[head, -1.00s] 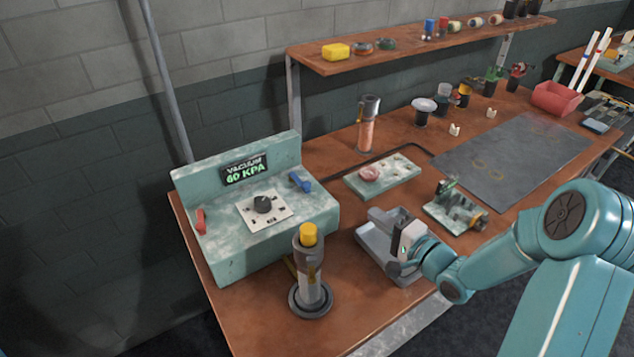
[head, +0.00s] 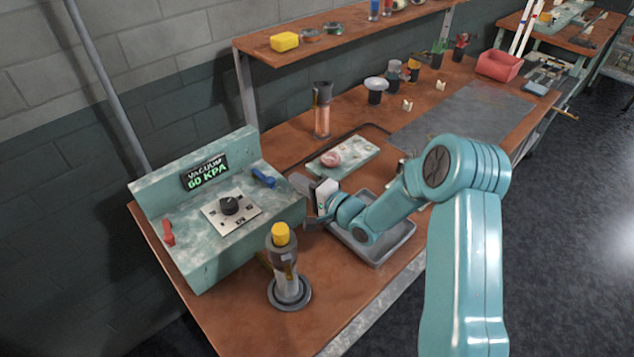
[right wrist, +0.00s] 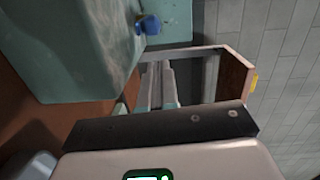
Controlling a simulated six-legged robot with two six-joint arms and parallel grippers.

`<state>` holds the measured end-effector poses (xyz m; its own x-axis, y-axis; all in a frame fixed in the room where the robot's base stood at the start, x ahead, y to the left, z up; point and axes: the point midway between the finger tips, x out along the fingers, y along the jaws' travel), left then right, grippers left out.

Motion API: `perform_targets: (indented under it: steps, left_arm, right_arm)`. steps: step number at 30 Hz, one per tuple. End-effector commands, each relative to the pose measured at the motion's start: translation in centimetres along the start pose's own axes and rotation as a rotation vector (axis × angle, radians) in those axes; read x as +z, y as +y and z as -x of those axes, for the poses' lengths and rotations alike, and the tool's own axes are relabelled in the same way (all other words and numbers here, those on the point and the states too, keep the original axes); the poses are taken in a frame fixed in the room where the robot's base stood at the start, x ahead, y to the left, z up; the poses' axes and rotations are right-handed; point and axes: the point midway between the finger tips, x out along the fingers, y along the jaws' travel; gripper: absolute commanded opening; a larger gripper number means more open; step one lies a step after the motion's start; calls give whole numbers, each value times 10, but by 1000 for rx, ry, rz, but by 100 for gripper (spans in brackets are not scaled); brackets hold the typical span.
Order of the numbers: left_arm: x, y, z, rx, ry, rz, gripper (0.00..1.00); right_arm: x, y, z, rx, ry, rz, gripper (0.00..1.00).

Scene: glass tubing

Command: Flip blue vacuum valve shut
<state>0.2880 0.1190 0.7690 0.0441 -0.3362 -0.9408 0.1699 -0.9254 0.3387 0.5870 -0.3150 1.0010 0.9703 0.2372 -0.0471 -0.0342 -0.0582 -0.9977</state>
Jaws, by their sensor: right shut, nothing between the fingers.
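The blue vacuum valve (head: 263,178) is a small lever on the right part of the pale green vacuum console (head: 240,236), and its lever slants across the top. It also shows in the right wrist view (right wrist: 148,25), at the top. My right gripper (head: 299,183) is shut and empty, to the right of the console and a short gap from the blue lever. In the right wrist view its fingers (right wrist: 158,82) extend beside the console, below the lever in the picture. My left gripper is not in view.
The console has a red lever (head: 168,234), a dark knob (head: 230,205) and a display reading 60 KPA (head: 206,173). A yellow-topped cylinder (head: 285,268) stands in front. A grey tray (head: 378,252) lies under my right arm. A shelf (head: 340,37) runs behind.

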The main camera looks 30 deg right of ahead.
Motion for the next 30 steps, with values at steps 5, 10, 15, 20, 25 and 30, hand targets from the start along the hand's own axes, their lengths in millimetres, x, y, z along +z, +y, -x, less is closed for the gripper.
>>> perform_targets:
  steps: [5, 10, 15, 20, 25, 30]
  left_arm:
    - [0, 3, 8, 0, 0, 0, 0]
    - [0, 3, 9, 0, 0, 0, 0]
    - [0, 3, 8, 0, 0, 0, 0]
    - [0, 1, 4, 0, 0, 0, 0]
    - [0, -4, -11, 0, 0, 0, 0]
    - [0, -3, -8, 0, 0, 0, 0]
  right_arm:
    - [14, -2, -15, -1, -1, -1, 0]
    - [17, 0, -19, -1, 2, 0, 0]
    - [17, 0, -19, -1, 2, 0, 0]
    - [20, 2, -20, -1, 0, 1, 0]
    - [37, 3, -24, -2, -3, 1, 0]
    - [39, -1, -25, -1, -4, 1, 0]
